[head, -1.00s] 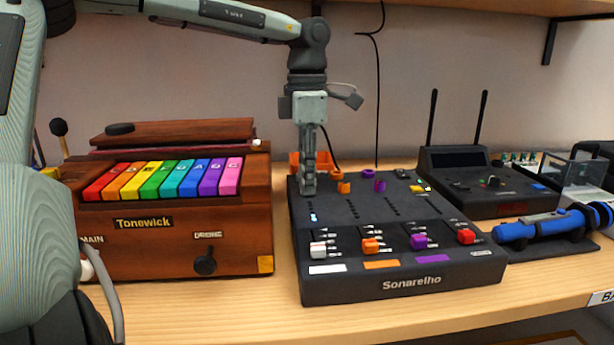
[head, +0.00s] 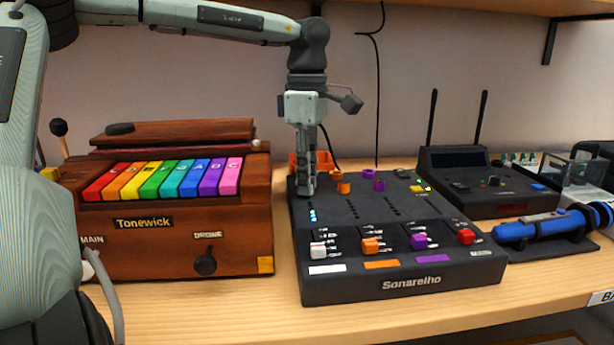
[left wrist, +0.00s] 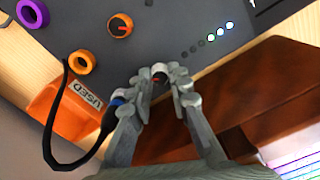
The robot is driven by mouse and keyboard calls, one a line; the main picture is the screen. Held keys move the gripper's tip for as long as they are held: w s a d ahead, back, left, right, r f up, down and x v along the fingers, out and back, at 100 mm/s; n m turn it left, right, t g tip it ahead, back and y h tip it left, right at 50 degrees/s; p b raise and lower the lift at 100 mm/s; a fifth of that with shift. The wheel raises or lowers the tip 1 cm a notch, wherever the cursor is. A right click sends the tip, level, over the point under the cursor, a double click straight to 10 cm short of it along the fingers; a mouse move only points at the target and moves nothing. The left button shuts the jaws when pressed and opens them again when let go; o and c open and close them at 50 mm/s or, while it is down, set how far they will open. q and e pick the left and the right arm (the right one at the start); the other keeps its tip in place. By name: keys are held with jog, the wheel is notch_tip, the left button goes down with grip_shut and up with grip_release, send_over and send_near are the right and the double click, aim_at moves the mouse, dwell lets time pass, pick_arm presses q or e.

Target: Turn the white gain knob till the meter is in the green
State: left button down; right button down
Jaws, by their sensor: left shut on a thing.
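The dark Sonarelho mixer (head: 405,284) stands on the wooden shelf. My left gripper (head: 307,190) points down at its back left corner and is shut around the white gain knob, mostly hidden between the fingers. In the left wrist view, only a small piece of the white knob (left wrist: 158,69) shows between the fingertips (left wrist: 160,77). The leftmost meter (head: 312,214) is a row of small lights. In the left wrist view, three lights of the meter (left wrist: 220,32) are lit, whitish to green, and the rest are dark. My right gripper is not in view.
Orange knob (left wrist: 120,25) and orange ring (left wrist: 82,62) are beside the gripper. An orange bin (left wrist: 75,102) marked USED and a dark cable lie behind the mixer. The wooden Tonewick instrument (head: 180,240) stands close on the left, a receiver with antennas (head: 480,200) on the right.

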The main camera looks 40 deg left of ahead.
pick_arm(q)
jog(key=c, duration=1.4)
grip_release()
notch_tip(320, 180, up, 12)
jog(key=shift+r, duration=0.1)
